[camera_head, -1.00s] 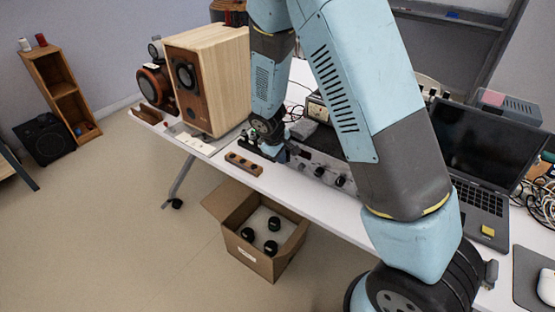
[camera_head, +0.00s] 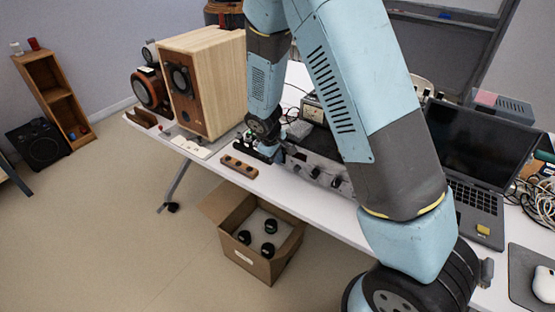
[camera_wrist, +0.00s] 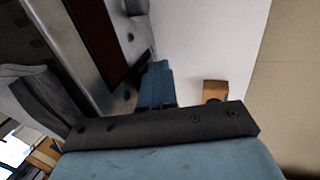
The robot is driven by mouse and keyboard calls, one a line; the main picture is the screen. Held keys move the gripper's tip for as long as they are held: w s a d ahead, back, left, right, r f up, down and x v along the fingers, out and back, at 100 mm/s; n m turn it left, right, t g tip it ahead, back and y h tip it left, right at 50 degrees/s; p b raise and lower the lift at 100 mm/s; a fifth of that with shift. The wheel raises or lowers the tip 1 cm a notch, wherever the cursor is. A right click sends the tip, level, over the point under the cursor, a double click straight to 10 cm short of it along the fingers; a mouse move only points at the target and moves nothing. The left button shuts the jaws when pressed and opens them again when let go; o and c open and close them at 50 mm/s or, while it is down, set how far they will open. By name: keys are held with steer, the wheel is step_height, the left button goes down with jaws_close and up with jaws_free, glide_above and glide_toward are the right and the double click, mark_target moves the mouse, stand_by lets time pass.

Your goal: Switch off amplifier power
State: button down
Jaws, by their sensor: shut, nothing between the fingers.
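The amplifier (camera_head: 314,172) lies on the white table, with a silver front and several black knobs. In the wrist view its silver front panel (camera_wrist: 101,75) runs down the left side, with a dark red strip and dark round parts. My gripper (camera_head: 277,158) is at the amplifier's left front end, low over the table. In the wrist view the blue fingers (camera_wrist: 157,82) are together and empty, close beside the panel's edge. I cannot tell whether they touch it. The power switch cannot be made out clearly, and my arm hides part of the amplifier.
A wooden block with dark knobs (camera_head: 239,167) lies left of the gripper, near the table's front edge. A wooden speaker (camera_head: 212,85) stands behind it. A laptop (camera_head: 480,150) is to the right. An open cardboard box (camera_head: 268,270) with black items is on the floor.

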steer(key=shift+r, duration=0.45)
steer(key=s+a, duration=0.2)
steer(key=s, duration=0.1)
steer(key=shift+s+a+r, duration=0.1)
steer(key=shift+a+r, duration=0.15)
steer(key=shift+r, duration=0.15)
steer(key=v, duration=0.9)
steer(key=shift+r, duration=0.25)
steer(key=shift+s+a, duration=0.1)
steer(key=shift+s, duration=0.05)
steer(key=shift+s+f, duration=0.3)
steer(key=shift+f, duration=0.3)
